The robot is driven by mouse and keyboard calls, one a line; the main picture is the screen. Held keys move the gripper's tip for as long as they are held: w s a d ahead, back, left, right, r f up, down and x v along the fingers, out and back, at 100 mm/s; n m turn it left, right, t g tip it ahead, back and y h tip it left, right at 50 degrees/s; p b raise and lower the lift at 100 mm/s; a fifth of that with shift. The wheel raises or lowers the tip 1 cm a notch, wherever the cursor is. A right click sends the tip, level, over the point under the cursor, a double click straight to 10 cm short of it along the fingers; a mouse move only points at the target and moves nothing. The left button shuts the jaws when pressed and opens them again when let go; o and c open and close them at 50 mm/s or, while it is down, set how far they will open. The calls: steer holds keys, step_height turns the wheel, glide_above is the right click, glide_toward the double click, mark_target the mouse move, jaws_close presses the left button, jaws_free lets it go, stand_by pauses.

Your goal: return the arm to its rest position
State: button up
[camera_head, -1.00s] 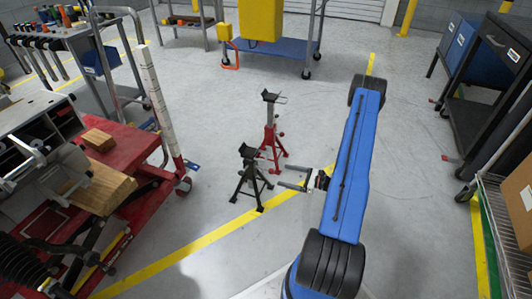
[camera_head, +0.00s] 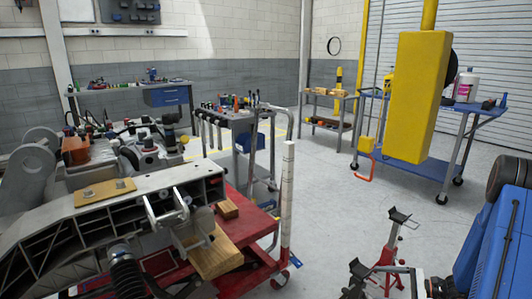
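My arm (camera_head: 492,240), blue with black joint covers, shows at the lower right edge, partly cut off. My gripper (camera_head: 400,280) is at the bottom edge, left of the arm. One finger shows clearly, pointing left and set off to the far side of the jaw base; the lower part is cut off by the picture edge. The jaws look open and I see nothing between them. A red jack stand (camera_head: 390,250) rises right behind the gripper in the picture. The black top of a second jack stand (camera_head: 358,272) is to its left; contact cannot be judged.
A metal chassis part (camera_head: 130,185) and wooden blocks (camera_head: 213,255) sit on a red cart (camera_head: 255,222) at the left. A tool cart (camera_head: 235,120) stands behind. A yellow column (camera_head: 418,95) and a blue-shelved cart (camera_head: 400,165) are at the back right. The middle floor is open.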

steer(key=s+a+r+n+g+h, duration=0.3)
steer(key=s+a+r+n, duration=0.35)
steer(key=r, duration=0.35)
steer(key=s+a+r+n+g+h, duration=0.2)
steer(key=s+a+r+n+g, duration=0.3)
steer(key=a+r, duration=0.4)
steer(key=s+r+n+t+h, duration=0.3)
steer(key=s+r, duration=0.3)
steer(key=s, duration=0.3)
steer(key=s+r+n+t+h, duration=0.3)
steer(key=s+r+n+h, duration=0.2)
steer(key=s, duration=0.5)
step_height(320, 180, up, 2)
steer(key=shift+s+d+r+h, duration=0.2)
steer(key=shift+s+r+h, duration=0.05)
steer(key=shift+h, duration=0.05)
